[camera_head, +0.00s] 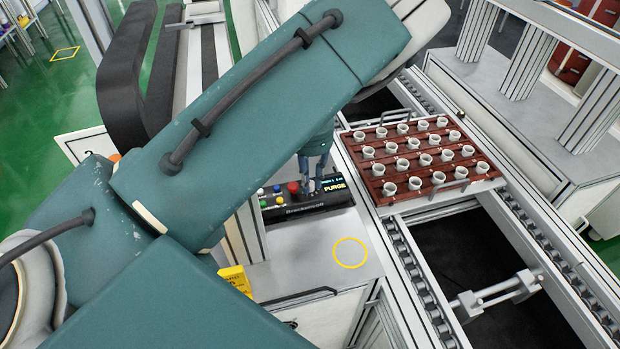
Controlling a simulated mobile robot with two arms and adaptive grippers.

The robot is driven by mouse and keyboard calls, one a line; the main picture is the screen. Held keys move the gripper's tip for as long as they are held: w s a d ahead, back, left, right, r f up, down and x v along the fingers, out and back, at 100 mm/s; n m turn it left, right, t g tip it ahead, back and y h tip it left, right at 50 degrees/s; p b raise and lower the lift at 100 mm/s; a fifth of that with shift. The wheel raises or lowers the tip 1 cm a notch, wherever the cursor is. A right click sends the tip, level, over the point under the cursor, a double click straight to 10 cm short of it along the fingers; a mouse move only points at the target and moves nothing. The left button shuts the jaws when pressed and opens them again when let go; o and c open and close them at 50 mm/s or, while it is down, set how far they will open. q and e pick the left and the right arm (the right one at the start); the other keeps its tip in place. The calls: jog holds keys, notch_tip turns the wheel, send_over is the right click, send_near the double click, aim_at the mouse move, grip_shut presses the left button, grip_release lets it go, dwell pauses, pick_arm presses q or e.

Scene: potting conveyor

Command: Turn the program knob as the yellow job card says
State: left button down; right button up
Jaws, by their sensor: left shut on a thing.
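The black control box (306,206) sits on the grey bench, with a small lit display (335,186) that reads PURGE. My left gripper (317,185) points down at the box beside the display and is shut on the program knob, which its fingers mostly hide. A yellow job card (237,279) stands at the bench's front left, partly behind my left arm, and its text is not readable. My right gripper is not in view.
A red button (293,187) and several small coloured buttons lie left of the gripper. A brown tray (359,150) of white cups stands on the conveyor at right. A yellow ring (350,239) marks clear bench in front of the box.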

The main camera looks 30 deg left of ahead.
pick_arm(q)
jog(key=shift+f+m+b, duration=0.15)
jog(key=shift+m+b, duration=0.2)
jog(key=shift+m, duration=0.25)
dwell(0.7)
jog(key=c, duration=1.6)
grip_release()
jog(key=shift+r, duration=0.2)
